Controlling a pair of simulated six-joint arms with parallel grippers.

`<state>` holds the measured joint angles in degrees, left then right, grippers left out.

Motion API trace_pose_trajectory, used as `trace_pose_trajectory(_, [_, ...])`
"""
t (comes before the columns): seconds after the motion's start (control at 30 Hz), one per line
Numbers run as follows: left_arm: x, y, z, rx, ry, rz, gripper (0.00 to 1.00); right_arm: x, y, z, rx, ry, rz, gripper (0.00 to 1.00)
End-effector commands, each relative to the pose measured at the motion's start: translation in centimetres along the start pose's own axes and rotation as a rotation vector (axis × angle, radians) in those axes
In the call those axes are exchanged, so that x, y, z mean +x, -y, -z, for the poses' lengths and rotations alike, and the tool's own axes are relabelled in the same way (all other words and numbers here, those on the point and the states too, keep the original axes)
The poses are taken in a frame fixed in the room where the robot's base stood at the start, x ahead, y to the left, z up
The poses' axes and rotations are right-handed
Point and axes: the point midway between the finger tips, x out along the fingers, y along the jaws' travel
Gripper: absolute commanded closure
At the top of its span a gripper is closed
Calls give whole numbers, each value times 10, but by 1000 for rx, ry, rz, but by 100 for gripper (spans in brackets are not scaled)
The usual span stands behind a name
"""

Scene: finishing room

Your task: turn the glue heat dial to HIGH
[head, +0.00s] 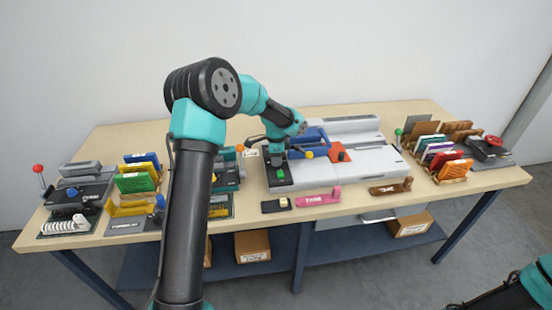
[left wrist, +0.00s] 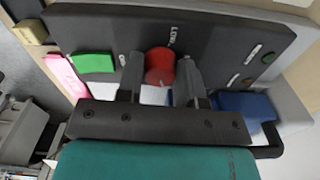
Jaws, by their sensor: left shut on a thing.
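The glue heat dial is a round red knob (left wrist: 160,62) on the black control panel (left wrist: 215,35) of the binding machine (head: 320,172). The word LOW shows printed just above the knob in the left wrist view. I cannot make out a HIGH mark or which way the dial points. My left gripper (left wrist: 160,78) has one finger on each side of the knob and is shut on it. In the head view my left gripper (head: 272,155) is over the panel and hides the knob. My right gripper is out of view.
A green button (left wrist: 92,63) sits on the same panel, left of the dial in the left wrist view. A pink TAPE dispenser (head: 319,197) and a brown one (head: 391,186) lie in front of the machine. Racks of coloured boards (head: 139,178) stand to the left.

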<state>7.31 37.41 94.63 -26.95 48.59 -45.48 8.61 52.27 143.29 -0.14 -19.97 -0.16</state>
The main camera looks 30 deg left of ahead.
Motion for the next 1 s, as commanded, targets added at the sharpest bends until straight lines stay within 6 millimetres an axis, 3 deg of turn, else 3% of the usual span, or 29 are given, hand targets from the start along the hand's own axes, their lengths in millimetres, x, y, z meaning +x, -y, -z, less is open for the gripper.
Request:
trace_pose_trajectory(0.07, [-1, 0, 0, 1, 0, 1, 90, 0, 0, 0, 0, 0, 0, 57])
trace_pose_trajectory(0.1, [0, 0, 0, 0, 0, 1, 65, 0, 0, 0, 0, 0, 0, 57])
trace_pose_trajectory(0.37, [0, 0, 0, 0, 0, 1, 41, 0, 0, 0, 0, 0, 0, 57])
trace_pose_trajectory(0.73, [-6, 0, 0, -1, 0, 1, 41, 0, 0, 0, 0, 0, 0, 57])
trace_pose_trajectory(1.0, [-43, 1, 0, -2, -1, 4, 41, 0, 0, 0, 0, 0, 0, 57])
